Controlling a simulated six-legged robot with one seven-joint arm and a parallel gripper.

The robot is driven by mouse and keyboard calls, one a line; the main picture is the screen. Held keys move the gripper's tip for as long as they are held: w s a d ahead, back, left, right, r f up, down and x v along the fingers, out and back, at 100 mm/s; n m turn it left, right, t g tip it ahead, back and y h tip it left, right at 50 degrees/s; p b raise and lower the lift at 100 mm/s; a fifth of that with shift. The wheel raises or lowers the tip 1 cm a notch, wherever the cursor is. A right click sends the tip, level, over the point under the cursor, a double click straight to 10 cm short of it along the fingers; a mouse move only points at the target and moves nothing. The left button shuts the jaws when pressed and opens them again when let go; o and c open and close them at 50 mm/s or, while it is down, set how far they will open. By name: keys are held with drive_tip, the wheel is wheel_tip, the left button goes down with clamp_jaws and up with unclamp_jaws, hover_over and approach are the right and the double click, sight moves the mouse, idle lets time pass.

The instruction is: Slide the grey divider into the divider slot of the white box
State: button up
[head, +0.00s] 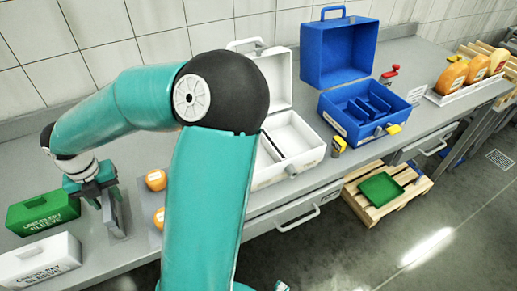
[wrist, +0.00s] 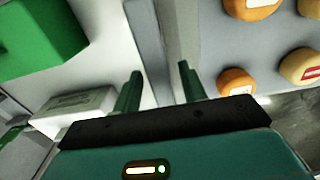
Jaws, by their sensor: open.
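The grey divider (head: 117,212) stands upright on the counter at left in the head view. My gripper (head: 104,200) is open above and around its upper part, as far as I can tell. In the wrist view, the divider (wrist: 147,38) lies ahead of and between the two green fingertips of my gripper (wrist: 160,72); I cannot tell whether they touch it. The white box (head: 298,158) stands open on the counter right of my arm, its lid raised. My arm hides its left part, and the divider slot cannot be made out clearly.
A green sleeve box (head: 42,212) and a white sleeve box (head: 40,262) sit left of the divider. Small orange cheese wheels (head: 156,180) stand just right of it. A blue box (head: 365,112) and a tray of large cheeses (head: 455,97) are farther right.

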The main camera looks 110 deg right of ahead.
clamp_jaws()
drive_tip(key=shift+r, duration=0.3)
drive_tip(key=shift+r, duration=0.35)
drive_tip(key=shift+r, duration=1.35)
drive_tip(key=shift+r, duration=0.3)
drive_tip(key=shift+r, duration=0.7)
drive_tip(key=shift+r, duration=0.35)
